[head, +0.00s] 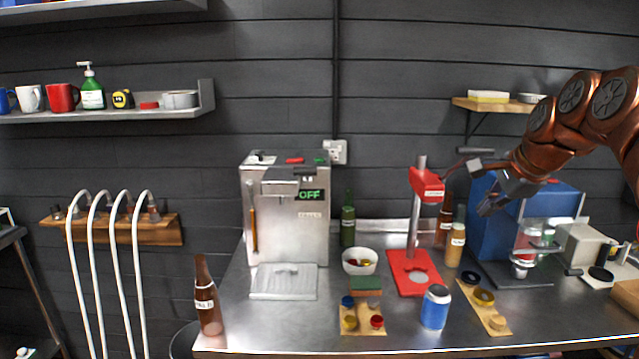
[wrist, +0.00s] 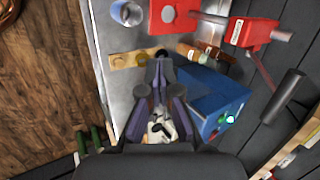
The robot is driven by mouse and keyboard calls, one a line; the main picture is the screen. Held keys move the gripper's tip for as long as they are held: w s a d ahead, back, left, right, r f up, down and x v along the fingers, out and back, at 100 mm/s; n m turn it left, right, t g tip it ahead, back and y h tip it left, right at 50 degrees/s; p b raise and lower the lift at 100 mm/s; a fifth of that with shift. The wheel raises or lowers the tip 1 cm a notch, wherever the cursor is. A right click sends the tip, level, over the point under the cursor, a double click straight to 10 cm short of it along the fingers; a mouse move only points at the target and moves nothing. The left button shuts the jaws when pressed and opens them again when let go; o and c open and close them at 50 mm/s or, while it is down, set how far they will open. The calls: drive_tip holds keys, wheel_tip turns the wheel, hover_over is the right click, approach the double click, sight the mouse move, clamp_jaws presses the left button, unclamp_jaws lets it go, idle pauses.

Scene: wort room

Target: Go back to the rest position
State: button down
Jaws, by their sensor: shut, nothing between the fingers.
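My gripper (head: 490,207) hangs from the copper-coloured arm at the right of the head view, in front of the blue machine (head: 492,215) and above the steel bench. In the wrist view my gripper (wrist: 160,66) points towards the wooden strip on the bench, with its fingertips together. It holds nothing and stands apart from the bench top. The blue machine (wrist: 212,100) lies just right of the fingers in the wrist view.
The steel bench (head: 390,342) carries a red press (head: 413,268), a blue-and-white can (head: 435,307), brown bottles, a white bowl (head: 359,262) and a steel machine (head: 287,215). A small wall shelf (head: 490,106) is near my arm. A brown bottle (head: 207,300) stands at the bench's left edge.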

drive_tip(key=s+a+f+n+g, duration=0.4)
drive_tip(key=s+a+f+n, duration=0.65)
drive_tip(key=s+a, duration=0.4)
drive_tip(key=s+f+n+g, duration=0.1)
drive_tip(key=s+f, duration=0.3)
drive_tip(key=s, duration=0.4)
drive_tip(key=s+f+n+g+h, duration=0.1)
drive_tip(key=s+f+n, duration=0.2)
drive_tip(key=s+f, duration=0.2)
drive_tip(key=s+a+f+n+g, duration=0.1)
drive_tip(key=s+f, duration=0.4)
drive_tip(key=s, duration=0.5)
drive_tip(key=shift+s+f+n+g, duration=0.15)
drive_tip(key=shift+s+n+g, duration=0.25)
drive_tip(key=shift+n+g, duration=0.25)
